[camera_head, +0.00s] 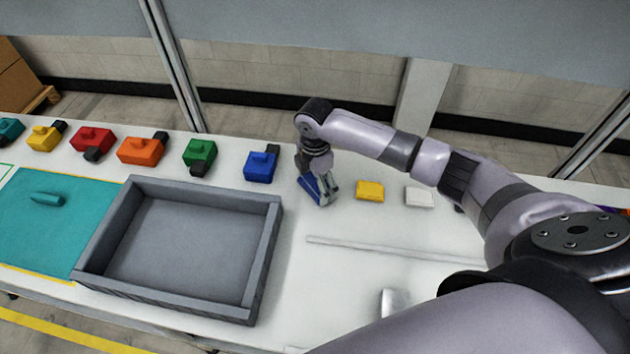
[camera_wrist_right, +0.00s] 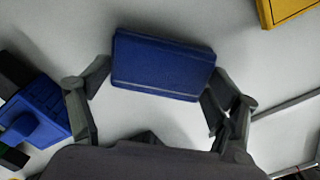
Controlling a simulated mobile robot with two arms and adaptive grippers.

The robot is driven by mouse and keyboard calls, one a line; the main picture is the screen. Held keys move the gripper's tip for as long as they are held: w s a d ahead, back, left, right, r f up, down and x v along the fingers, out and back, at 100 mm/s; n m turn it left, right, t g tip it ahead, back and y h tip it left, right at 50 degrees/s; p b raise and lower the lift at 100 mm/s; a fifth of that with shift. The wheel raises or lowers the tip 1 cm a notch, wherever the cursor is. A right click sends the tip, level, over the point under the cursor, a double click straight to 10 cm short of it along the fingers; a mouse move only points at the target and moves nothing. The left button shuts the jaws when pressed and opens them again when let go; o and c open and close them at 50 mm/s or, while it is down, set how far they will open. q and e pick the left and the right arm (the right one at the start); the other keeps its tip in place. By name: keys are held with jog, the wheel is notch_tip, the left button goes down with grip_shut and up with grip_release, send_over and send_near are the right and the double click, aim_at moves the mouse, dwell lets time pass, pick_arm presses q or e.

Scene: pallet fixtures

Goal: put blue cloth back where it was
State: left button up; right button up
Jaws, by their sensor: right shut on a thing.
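The blue cloth (camera_head: 308,187), a small folded-looking rectangular block, is at my right gripper (camera_head: 320,192) near the far edge of the white table. In the right wrist view the blue cloth (camera_wrist_right: 162,64) sits between the two fingers of my right gripper (camera_wrist_right: 156,88), one at each short end, and the gripper is shut on it. The cloth is at or just above the table top; I cannot tell whether it touches. A yellow cloth (camera_head: 370,190) and a white cloth (camera_head: 419,197) lie in a row to its right. My left gripper is not in view.
A blue fixture (camera_head: 261,166) stands just left of the gripper, with green (camera_head: 199,153), orange (camera_head: 141,150) and other coloured ones further left. An empty grey tray (camera_head: 262,262) and a teal mat (camera_head: 50,235) are at front left. A thin pale bar (camera_head: 390,249) lies in front.

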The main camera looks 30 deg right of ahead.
aim_at(315, 185)
jog(key=o, duration=1)
jog(key=shift+f, duration=0.1)
jog(key=shift+o, duration=0.2)
notch_tip(315, 185, up, 12)
jog(key=b, duration=0.1)
jog(key=shift+r+b, duration=0.2)
jog(key=shift+b, duration=0.1)
jog(key=shift+f, duration=0.1)
